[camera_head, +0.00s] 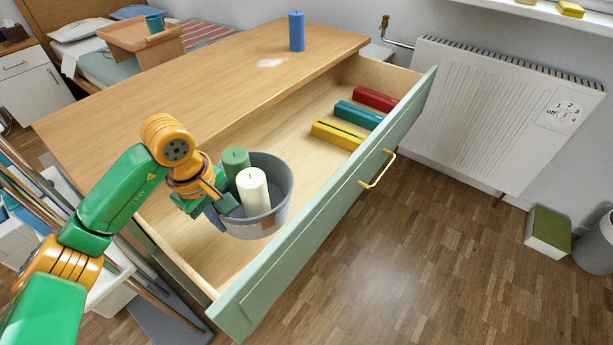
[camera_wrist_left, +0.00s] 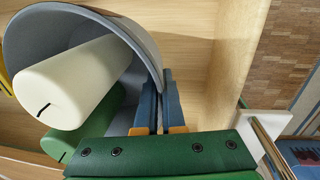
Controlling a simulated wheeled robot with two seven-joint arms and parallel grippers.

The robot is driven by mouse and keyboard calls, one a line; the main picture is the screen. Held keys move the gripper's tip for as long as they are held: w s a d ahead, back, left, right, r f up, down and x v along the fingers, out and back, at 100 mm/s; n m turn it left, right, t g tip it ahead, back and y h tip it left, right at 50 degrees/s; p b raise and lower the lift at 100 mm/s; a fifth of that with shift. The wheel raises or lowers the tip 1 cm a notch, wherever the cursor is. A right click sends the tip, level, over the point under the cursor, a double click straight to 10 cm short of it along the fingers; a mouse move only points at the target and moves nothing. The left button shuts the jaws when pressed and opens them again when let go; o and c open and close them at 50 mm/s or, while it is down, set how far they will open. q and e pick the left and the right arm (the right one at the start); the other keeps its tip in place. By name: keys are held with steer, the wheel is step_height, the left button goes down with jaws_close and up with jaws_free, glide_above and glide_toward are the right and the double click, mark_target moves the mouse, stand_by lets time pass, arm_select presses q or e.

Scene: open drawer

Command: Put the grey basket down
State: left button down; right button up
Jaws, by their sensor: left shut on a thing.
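The grey basket (camera_head: 262,227) is in or just above the near left part of the open drawer (camera_head: 330,207). I cannot tell whether its base touches the drawer floor. It holds a green candle (camera_head: 235,160) and a cream candle (camera_head: 253,188). My left gripper (camera_head: 213,204) is shut on the basket's left wall. In the left wrist view the blue fingers (camera_wrist_left: 158,108) pinch the basket's wall (camera_wrist_left: 25,35), and the cream candle (camera_wrist_left: 70,85) shows in front of the green one. My right gripper is in neither view.
Red (camera_head: 375,98), teal (camera_head: 358,115) and yellow (camera_head: 338,134) blocks lie at the drawer's far end. The drawer floor between them and the basket is clear. A blue candle (camera_head: 297,32) stands on the wooden top (camera_head: 190,85). The drawer front has a yellow handle (camera_head: 378,170).

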arm_select(q)
step_height(320, 180, down, 10)
steer(key=shift+r+b, duration=0.1)
steer(key=shift+b, duration=0.6)
